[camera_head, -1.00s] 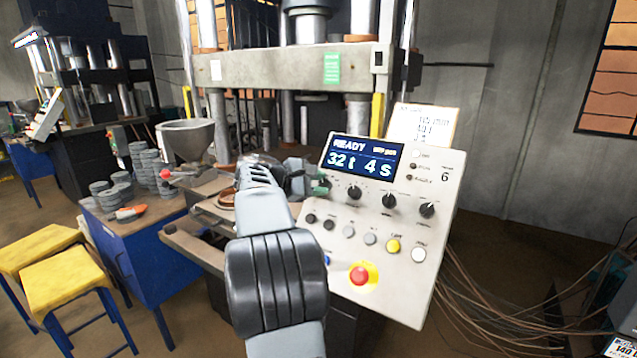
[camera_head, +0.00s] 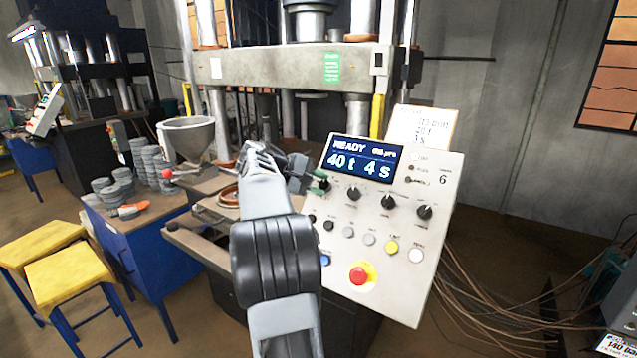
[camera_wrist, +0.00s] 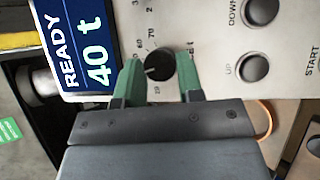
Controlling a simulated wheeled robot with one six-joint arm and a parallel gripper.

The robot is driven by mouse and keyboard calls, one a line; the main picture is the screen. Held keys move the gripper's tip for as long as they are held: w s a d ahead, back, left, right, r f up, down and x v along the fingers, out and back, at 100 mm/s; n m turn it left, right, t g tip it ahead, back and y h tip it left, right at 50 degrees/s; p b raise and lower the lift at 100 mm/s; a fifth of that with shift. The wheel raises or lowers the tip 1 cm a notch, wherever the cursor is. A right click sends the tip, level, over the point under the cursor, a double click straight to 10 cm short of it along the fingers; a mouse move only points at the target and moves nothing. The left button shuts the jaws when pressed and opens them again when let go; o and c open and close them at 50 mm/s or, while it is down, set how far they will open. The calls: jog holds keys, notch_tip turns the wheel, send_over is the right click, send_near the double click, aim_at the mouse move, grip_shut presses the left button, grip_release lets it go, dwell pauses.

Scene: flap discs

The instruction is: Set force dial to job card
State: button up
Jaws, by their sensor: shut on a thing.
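The force dial (camera_wrist: 158,66) is a round black knob with a white mark, on the pale control panel (camera_head: 318,280). In the wrist view, the green fingers of my gripper (camera_wrist: 159,76) are shut on the dial, one on each side. In the head view, my gripper (camera_head: 319,184) reaches the panel's upper left edge, and my arm and fingers mostly hide the dial. The panel's display (camera_head: 362,160) reads READY, 40 t and 4 s. The job card (camera_head: 420,124) stands behind the panel's top edge; its lines appear to include 40 t.
Further black knobs (camera_head: 387,202) sit to the right of the dial. A row of buttons and a red emergency stop (camera_head: 358,275) lie below. The press frame (camera_head: 290,65) stands behind. A blue bench (camera_head: 150,255) with stacked grey discs (camera_head: 150,165) is at left.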

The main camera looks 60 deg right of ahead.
jog(key=shift+r, duration=0.1)
jog(key=o, duration=0.9)
jog(key=v, duration=1.3)
jog(key=shift+w+a+r, duration=0.1)
jog(key=shift+w+a, duration=0.05)
jog(key=shift+a, duration=0.25)
